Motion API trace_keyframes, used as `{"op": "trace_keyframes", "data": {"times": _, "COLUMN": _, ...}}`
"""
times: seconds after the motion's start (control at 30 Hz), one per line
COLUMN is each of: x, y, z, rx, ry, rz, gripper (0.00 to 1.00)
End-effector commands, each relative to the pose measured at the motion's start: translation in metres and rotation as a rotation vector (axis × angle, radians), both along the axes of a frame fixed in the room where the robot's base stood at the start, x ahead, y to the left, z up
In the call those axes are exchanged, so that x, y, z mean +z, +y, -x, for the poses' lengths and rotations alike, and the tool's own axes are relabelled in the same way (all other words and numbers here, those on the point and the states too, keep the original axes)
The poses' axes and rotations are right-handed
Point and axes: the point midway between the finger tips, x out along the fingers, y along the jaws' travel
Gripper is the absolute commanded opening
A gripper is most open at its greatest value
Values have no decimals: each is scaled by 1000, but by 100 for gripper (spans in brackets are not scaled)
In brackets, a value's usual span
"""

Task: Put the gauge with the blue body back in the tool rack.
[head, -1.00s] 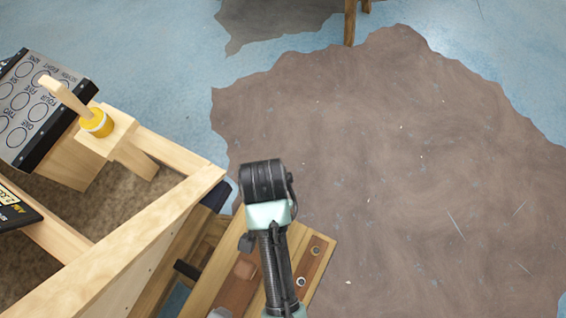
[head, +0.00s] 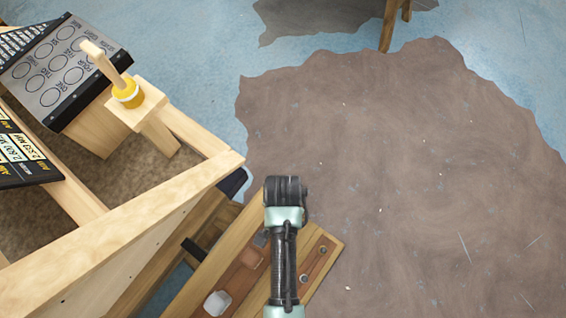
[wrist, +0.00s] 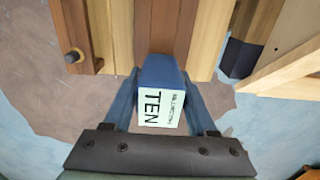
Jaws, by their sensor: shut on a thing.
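In the wrist view, the gauge (wrist: 160,72) has a blue body and a pale end face with the word TEN and smaller print. My gripper (wrist: 161,84) is shut on it, with a blue finger on each side. Beyond it is a wooden structure with light boards and a reddish-brown strip (wrist: 165,25), which looks like the tool rack. Whether the gauge touches it I cannot tell. The head view shows this wooden rack (head: 331,248) beneath my arm; gripper and gauge cannot be made out there.
A wooden bench frame (head: 150,222) fills the left of the head view. It carries a post with a yellow-banded wooden handle (head: 128,93) and a grey panel with circles (head: 60,62). A dark peg (wrist: 73,57) sticks out left in the wrist view. The floor (head: 400,180) at right is open.

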Motion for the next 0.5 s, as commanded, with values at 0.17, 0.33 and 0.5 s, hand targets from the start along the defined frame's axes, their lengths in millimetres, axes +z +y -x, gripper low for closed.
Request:
{"op": "trace_keyframes", "data": {"times": 0.17, "x": -6, "y": 0, "z": -1, "rx": 0, "ry": -1, "rz": 0, "gripper": 0}}
{"op": "trace_keyframes", "data": {"times": 0.33, "x": -6, "y": 0, "z": 0, "rx": 0, "ry": 0, "rz": 0, "gripper": 84}}
{"op": "trace_keyframes", "data": {"times": 0.5, "x": -6, "y": 0, "z": 0, "rx": 0, "ry": 0, "rz": 0, "gripper": 87}}
